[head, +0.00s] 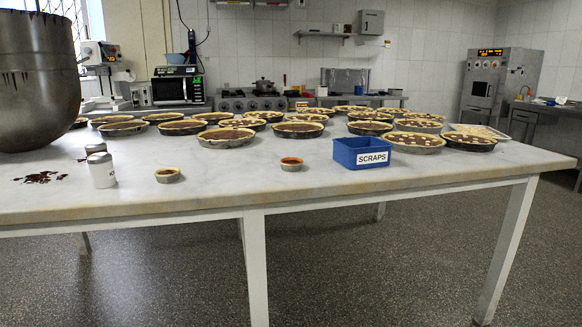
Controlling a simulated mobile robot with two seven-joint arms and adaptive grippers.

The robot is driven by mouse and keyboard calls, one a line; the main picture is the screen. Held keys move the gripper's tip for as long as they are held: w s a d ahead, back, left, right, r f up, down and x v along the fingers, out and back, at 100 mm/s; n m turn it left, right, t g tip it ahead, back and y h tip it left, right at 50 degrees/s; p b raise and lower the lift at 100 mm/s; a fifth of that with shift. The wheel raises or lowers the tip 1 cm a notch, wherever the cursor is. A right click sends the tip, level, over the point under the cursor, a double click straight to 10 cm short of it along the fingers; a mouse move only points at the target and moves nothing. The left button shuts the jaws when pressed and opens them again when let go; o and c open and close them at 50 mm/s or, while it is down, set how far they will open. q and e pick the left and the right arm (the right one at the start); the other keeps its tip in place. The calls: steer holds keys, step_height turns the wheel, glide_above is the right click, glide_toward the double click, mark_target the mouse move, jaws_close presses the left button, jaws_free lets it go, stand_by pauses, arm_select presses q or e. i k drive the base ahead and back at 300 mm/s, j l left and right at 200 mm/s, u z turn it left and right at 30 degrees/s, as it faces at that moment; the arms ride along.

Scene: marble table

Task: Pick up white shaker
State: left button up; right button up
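A white shaker (102,170) with a grey metal top stands upright near the front left edge of the marble table (230,180). A second grey top (96,148) shows just behind it; the body below that top is mostly hidden by the white shaker. Neither of my grippers is in the head view. Nothing touches the white shaker from the front.
A large metal bowl (38,80) stands at the left, with dark crumbs (40,177) before it. Two small tarts (168,175) (291,164) and a blue SCRAPS bin (345,155) stand right of the shaker. Several pies (226,138) fill the back. The front middle is clear.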

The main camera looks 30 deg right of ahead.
mark_target(101, 165)
steer(key=i+j, duration=0.15)
steer(key=j, duration=0.2)
steer(key=i+j, duration=0.15)
steer(key=j, duration=0.2)
steer(key=i+j+z, duration=0.1)
steer(key=j, duration=0.25)
steer(key=i+j, duration=0.15)
steer(key=j, duration=0.2)
